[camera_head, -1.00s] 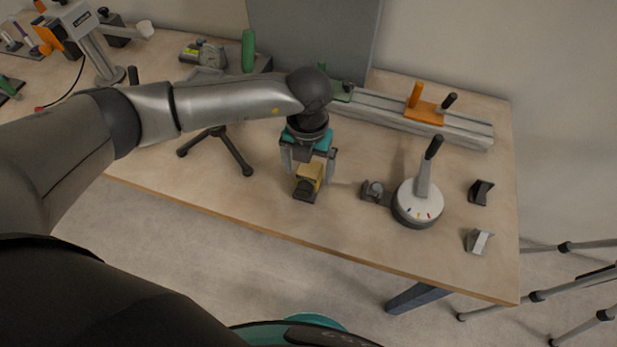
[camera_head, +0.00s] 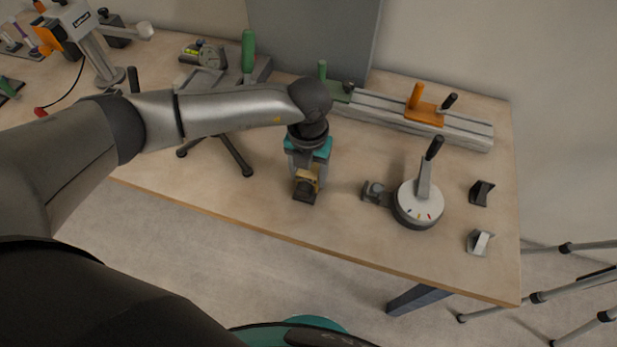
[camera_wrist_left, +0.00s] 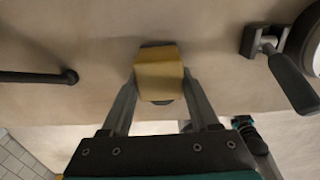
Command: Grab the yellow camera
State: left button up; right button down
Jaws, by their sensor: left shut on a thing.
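The yellow camera (camera_head: 306,180) is a small yellow block with a dark lens part at its front. It is near the front-middle of the wooden table. My left gripper (camera_head: 307,172) points down over it, and its two fingers are shut on the camera's sides. In the left wrist view the yellow camera (camera_wrist_left: 159,75) sits between the fingertips of the left gripper (camera_wrist_left: 160,88). I cannot tell whether the camera still touches the table. My right gripper does not show in these frames.
A round white-topped device with a black handle (camera_head: 419,201) stands to the right of the camera, with a small grey mount (camera_head: 376,193) beside it. A rail with an orange block (camera_head: 425,112) lies behind. Dark tripod legs (camera_head: 236,153) are to the left. The table's front edge is close.

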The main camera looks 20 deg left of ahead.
pick_arm(q)
grip_shut()
jog(key=shift+r, duration=0.1)
